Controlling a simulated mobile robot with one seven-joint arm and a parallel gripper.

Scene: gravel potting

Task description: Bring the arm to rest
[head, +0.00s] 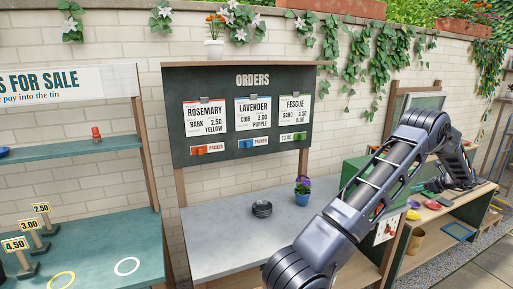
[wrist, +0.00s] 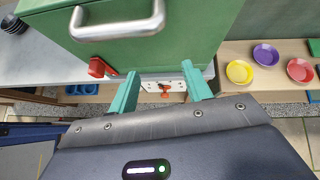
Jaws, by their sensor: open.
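My arm (head: 375,180) reaches up from the lower middle of the head view, bends at an elbow and comes down at the right, over the wooden bench. My gripper (wrist: 160,88) shows in the wrist view as two teal fingers spread apart, with nothing held between them. Its fingertips point toward the lower front of a green box (wrist: 190,35) with a silver handle (wrist: 118,22). I cannot tell whether they touch it. In the head view the fingers are too small and too covered by the arm to make out clearly.
A yellow dish (wrist: 239,72) and a red dish (wrist: 299,69) sit on the bench right of the gripper. A red part (wrist: 98,67) is by the box's lower edge. A potted purple flower (head: 302,197) and stacked dark saucers (head: 262,209) stand on the grey table.

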